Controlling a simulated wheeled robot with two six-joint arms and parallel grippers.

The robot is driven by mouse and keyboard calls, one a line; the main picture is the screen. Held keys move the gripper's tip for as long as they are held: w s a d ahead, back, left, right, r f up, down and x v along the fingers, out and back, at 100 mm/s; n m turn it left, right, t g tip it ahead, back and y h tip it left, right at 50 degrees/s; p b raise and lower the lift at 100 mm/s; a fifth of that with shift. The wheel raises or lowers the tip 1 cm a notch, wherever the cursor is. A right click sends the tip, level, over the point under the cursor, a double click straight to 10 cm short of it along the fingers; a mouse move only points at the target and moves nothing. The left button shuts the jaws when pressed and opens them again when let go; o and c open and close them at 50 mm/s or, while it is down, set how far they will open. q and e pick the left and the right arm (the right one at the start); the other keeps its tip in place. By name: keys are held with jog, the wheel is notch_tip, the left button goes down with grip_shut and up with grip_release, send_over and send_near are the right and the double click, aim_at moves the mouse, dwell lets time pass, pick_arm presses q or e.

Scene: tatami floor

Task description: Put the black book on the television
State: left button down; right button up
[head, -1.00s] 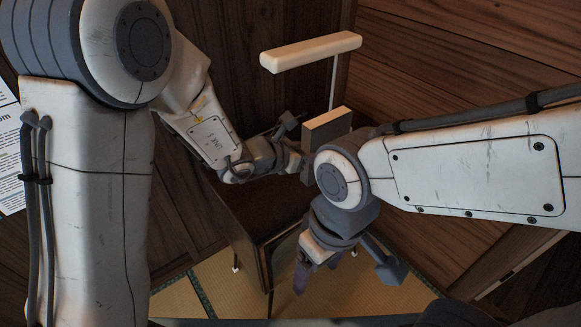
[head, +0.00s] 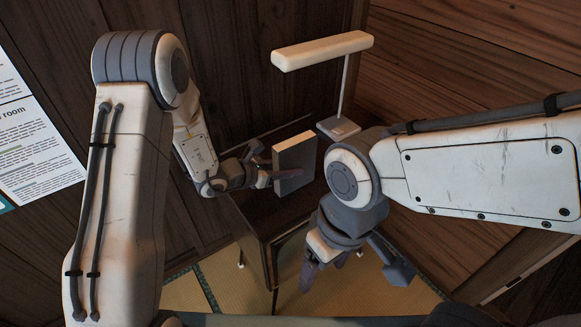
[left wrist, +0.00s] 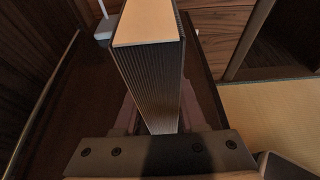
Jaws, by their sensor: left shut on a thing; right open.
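My left gripper (head: 268,179) is shut on the black book (head: 297,158). The book looks dark grey with a pale top edge and is held upright, slightly tilted. In the left wrist view the book (left wrist: 150,65) shows a pale end and a dark ribbed side rising between the fingers. The television (head: 257,222) is a dark wooden cabinet on thin legs, below the book. The book is over its top; I cannot tell whether they touch. My right gripper (head: 325,272) is open and empty, pointing down in front of the television's right side.
A white lamp (head: 322,51) with a long bar head stands at the back right of the television top, its base (head: 338,128) close to the book. Wooden walls enclose the corner. Tatami floor (head: 220,280) shows below. Paper notices (head: 38,150) hang at left.

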pick_arm(q)
jog(key=shift+f, duration=0.15)
jog(key=shift+c, duration=2.4)
grip_release()
jog(key=shift+w+r, duration=0.1)
jog(key=shift+r, duration=0.2)
jog(key=v, duration=1.2)
jog(key=shift+f, duration=0.1)
